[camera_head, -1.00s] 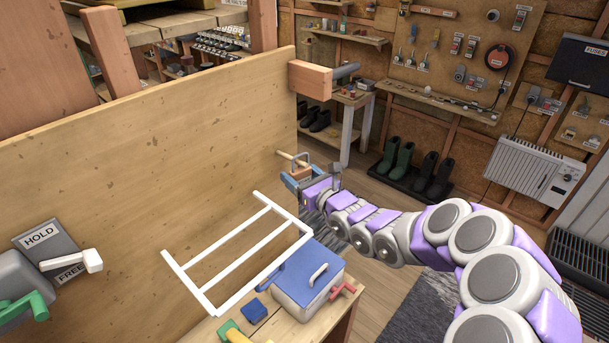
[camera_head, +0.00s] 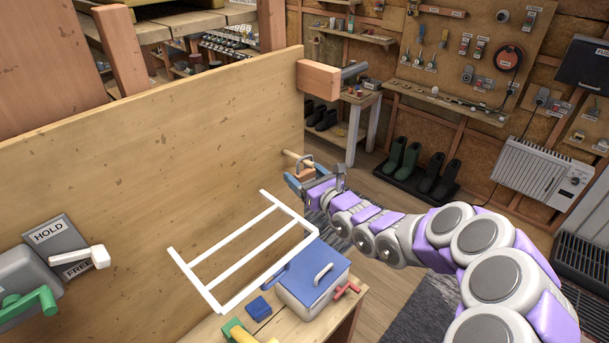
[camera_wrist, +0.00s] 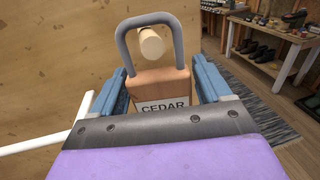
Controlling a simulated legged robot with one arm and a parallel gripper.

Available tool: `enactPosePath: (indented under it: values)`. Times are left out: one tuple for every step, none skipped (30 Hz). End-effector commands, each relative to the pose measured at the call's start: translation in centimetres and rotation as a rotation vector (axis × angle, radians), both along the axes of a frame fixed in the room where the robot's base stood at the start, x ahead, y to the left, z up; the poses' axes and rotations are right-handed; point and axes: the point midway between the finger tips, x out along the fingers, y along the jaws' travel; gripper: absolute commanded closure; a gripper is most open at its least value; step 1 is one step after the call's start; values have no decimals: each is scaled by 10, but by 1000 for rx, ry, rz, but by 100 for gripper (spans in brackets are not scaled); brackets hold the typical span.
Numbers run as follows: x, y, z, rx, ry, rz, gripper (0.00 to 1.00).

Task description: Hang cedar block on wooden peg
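The wooden peg (camera_head: 292,156) sticks out of the upright board. The cedar block (camera_head: 306,174) is at its outer end, upright, with a grey loop on top; its "CEDAR" label faces the wrist view (camera_wrist: 160,84). There, the peg's round end (camera_wrist: 152,43) appears inside the loop (camera_wrist: 124,50), below its top bar with a gap. Whether the peg passes through the loop or sits just behind it, I cannot tell. My gripper (camera_head: 303,182) has its blue fingers against both sides of the block, also in the wrist view (camera_wrist: 160,90); the block's lower part is hidden.
A white rack (camera_head: 240,250) stands off the board below left of my gripper. A blue-lidded box (camera_head: 312,285) sits on the small bench below. A wooden beam end (camera_head: 318,80) juts from the board's upper corner.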

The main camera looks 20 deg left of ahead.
Motion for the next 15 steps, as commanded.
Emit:
enactPosePath:
  values:
    - [0, 0, 0, 0, 0, 0, 17]
    - [0, 0, 0, 0, 0, 0, 15]
    - [0, 0, 0, 0, 0, 0, 11]
    - [0, 0, 0, 0, 0, 0, 8]
    - [0, 0, 0, 0, 0, 0, 5]
    - [0, 0, 0, 0, 0, 0, 2]
    - [0, 0, 0, 0, 0, 0, 2]
    - [0, 0, 0, 0, 0, 0, 2]
    - [0, 0, 0, 0, 0, 0, 2]
    - [0, 0, 0, 0, 0, 0, 2]
    - [0, 0, 0, 0, 0, 0, 2]
    - [0, -1, 0, 0, 0, 0, 2]
    - [0, -1, 0, 1, 1, 0, 2]
    - [0, -1, 0, 1, 1, 0, 2]
    - [-1, -3, 0, 1, 2, -1, 2]
